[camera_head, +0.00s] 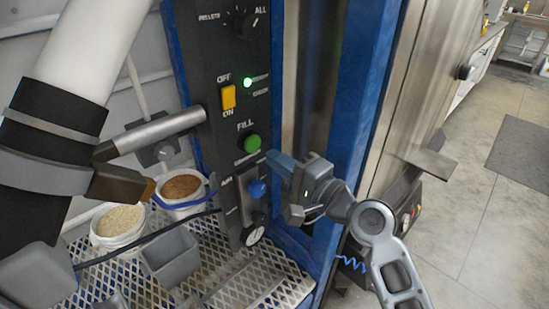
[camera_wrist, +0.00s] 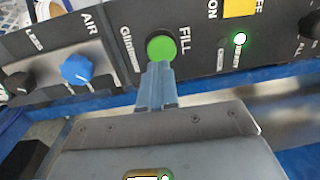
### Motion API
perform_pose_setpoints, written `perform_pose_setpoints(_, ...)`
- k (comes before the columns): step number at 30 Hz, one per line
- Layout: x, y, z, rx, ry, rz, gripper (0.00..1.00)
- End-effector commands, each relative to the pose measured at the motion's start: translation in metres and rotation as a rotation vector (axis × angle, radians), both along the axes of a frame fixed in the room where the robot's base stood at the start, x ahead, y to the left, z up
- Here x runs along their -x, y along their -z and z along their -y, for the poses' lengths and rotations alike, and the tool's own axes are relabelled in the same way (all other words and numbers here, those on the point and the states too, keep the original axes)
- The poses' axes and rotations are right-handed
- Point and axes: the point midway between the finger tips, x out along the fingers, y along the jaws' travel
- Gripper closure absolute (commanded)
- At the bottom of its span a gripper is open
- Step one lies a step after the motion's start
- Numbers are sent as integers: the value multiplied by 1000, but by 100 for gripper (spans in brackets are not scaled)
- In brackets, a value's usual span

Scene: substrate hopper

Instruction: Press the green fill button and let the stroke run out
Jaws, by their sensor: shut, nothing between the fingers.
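The round green fill button (camera_head: 252,143) sits on the dark upright control panel (camera_head: 225,130), below the word FILL. It also shows in the wrist view (camera_wrist: 161,47). My gripper (camera_head: 271,158) is shut and empty, to the right of and slightly below the button in the head view. In the wrist view its blue-grey fingertips (camera_wrist: 158,67) overlap the button's lower edge in the picture. In the head view a small gap shows between fingertips and button. I cannot tell how far the button is pushed in.
A yellow switch (camera_head: 228,97) and a lit green lamp (camera_head: 248,83) are above the button. A blue AIR knob (camera_head: 257,189) is just below it. Blue frame posts (camera_head: 362,80) flank the panel. White buckets (camera_head: 117,230) and a grey scoop (camera_head: 170,257) stand on the mesh shelf.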

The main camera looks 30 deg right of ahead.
Motion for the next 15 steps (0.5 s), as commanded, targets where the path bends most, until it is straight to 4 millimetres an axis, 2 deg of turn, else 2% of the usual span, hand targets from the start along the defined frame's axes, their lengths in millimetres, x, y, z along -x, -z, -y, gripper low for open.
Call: perform_pose_setpoints(15,68,7,25,0,2,-2,100)
